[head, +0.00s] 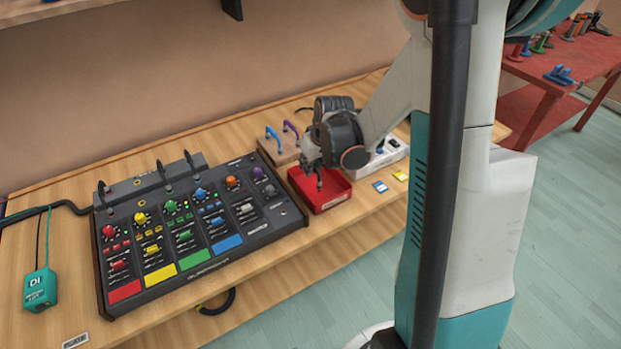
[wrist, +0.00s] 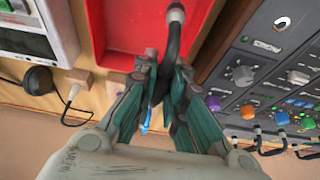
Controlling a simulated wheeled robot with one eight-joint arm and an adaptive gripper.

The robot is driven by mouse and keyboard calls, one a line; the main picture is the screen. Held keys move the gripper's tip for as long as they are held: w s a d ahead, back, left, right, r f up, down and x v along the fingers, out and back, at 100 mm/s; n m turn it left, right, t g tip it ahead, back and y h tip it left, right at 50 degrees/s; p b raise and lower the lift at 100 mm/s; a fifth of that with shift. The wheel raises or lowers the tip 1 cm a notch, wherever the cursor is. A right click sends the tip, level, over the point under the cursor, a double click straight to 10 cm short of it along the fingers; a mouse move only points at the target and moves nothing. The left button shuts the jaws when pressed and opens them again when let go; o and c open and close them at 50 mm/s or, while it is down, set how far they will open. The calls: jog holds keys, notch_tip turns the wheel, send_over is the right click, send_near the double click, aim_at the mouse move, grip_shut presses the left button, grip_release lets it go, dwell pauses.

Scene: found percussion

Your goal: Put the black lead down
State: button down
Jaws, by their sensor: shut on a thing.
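My gripper (wrist: 162,85) is shut on the black lead (wrist: 174,38) in the wrist view. The lead is a short dark cable with a thick rounded end, and it reaches out past my fingertips over the red tray (wrist: 125,27). In the head view my gripper (head: 316,165) is above the back part of the red tray (head: 334,200), and the black lead (head: 319,181) hangs down from it at the tray. I cannot tell whether its lower end touches the tray floor.
A mixer-like console (head: 215,250) with coloured knobs and pads stands left of the tray. A wooden block with blue and purple leads (head: 273,138) is behind it. A white box (head: 385,152) and small cards (head: 380,186) lie to the right. A teal DI box (head: 40,289) sits far left.

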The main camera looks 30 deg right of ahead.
jog(key=shift+f+b, duration=0.75)
jog(key=shift+f, duration=1.4)
jog(key=shift+f, duration=0.2)
jog(key=c, duration=1.7)
grip_release()
jog(key=shift+o, duration=0.2)
jog(key=shift+r, duration=0.2)
jog(key=shift+s+r, duration=0.1)
jog(key=shift+r, duration=0.2)
jog(key=p+v, duration=0.4)
jog(key=v, duration=0.7)
jog(key=shift+s+r, duration=0.15)
jog(key=shift+s, duration=0.05)
